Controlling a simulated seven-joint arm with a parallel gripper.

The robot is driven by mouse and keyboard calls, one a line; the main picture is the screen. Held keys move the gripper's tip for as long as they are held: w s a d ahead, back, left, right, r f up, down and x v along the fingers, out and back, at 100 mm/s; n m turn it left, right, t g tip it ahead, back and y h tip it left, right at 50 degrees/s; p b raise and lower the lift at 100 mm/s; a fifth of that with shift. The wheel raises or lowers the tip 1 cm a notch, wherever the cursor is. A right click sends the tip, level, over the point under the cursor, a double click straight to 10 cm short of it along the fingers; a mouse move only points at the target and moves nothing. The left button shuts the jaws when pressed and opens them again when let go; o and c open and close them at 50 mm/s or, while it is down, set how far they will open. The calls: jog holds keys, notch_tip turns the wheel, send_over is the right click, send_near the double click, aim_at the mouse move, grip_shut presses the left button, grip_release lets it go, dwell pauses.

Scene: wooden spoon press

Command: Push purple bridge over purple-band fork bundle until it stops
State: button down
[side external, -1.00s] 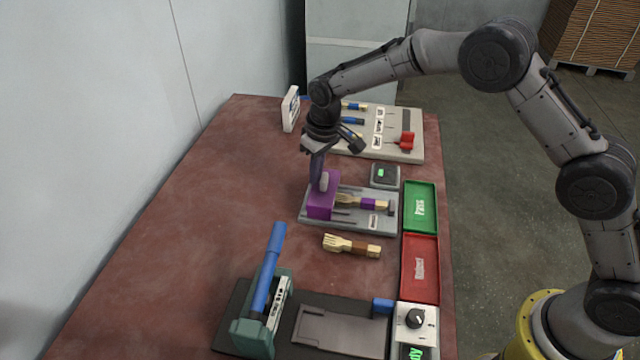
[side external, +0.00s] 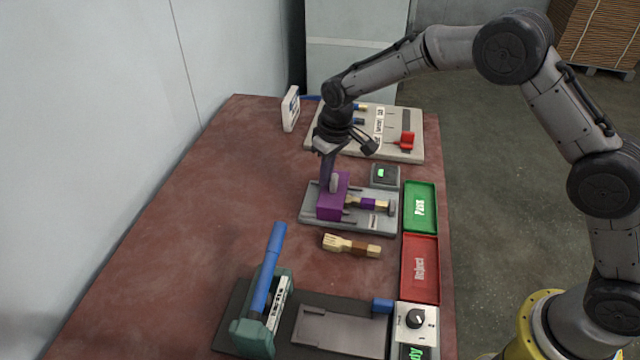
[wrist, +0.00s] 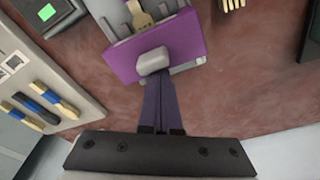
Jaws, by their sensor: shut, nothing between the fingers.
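The purple bridge (side external: 331,198) stands on a grey fixture plate (side external: 309,215) in the side view. It also shows in the wrist view (wrist: 192,36) with a pale grey knob (wrist: 153,61) on its near face. The purple-band fork bundle (side external: 369,203) lies on the plate. Its tine end is hidden by the bridge in the side view, and tines (wrist: 140,17) show beyond the bridge in the wrist view. My gripper (side external: 332,181) is shut and empty, with its fingertips at the knob on the bridge's left side. They appear to touch it.
A brown-band fork bundle (side external: 352,246) lies on the table in front. Green Pass (side external: 420,184) and red Reject (side external: 406,292) trays line the right edge. A blue-handled press (side external: 268,270) stands at front. A board with blue-banded bundles (side external: 419,148) is behind. Table left is clear.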

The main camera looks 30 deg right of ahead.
aim_at(338, 188)
jog(key=shift+s+d, duration=1.1)
jog(key=shift+s, duration=0.05)
dwell(0.7)
jog(key=shift+w+a, duration=0.1)
jog(key=shift+w+a, duration=0.35)
jog(key=shift+w, duration=0.05)
jog(key=shift+r, duration=3.5)
